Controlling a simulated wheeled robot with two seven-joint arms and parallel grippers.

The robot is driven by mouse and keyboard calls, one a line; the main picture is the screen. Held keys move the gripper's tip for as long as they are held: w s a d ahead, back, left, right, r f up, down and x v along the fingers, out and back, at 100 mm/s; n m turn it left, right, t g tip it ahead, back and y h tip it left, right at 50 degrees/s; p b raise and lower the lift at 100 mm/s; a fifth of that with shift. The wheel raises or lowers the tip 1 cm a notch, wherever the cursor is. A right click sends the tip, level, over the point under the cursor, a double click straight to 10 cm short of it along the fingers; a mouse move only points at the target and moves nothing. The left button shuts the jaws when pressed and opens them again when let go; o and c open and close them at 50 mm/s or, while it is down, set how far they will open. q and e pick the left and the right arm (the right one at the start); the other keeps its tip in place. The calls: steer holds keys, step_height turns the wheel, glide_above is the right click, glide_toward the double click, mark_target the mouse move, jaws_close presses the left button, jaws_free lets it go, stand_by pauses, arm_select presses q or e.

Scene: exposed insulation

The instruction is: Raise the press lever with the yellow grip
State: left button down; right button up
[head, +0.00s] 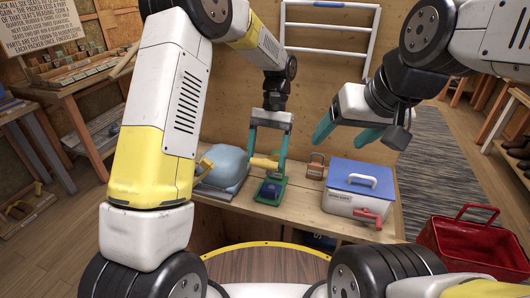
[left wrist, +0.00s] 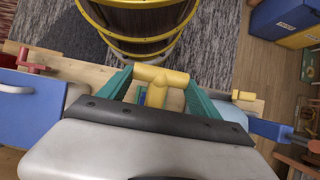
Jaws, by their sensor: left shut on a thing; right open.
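The press (head: 270,190) stands on the wooden bench, with a green base and a dark blue part low inside it. Its yellow grip (head: 264,163) shows between the teal fingers of my left gripper (head: 268,155), which is shut on it from above. In the left wrist view the yellow grip (left wrist: 161,76) lies between the two teal fingers (left wrist: 152,88). Most of the lever itself is hidden by the gripper. My right gripper (head: 345,133) is open and empty, above the bench to the right of the press.
A blue-lidded white box (head: 352,190) with a red latch stands right of the press. A brass padlock (head: 316,166) sits between them. A grey-blue rounded object (head: 226,165) is close on the left. A red basket (head: 465,240) stands at the lower right.

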arm_select(q)
steer(key=shift+w+d+r, duration=0.25)
steer(key=shift+w+r, duration=0.35)
steer(key=shift+w, duration=0.25)
steer(key=shift+c, duration=0.6)
jaws_free()
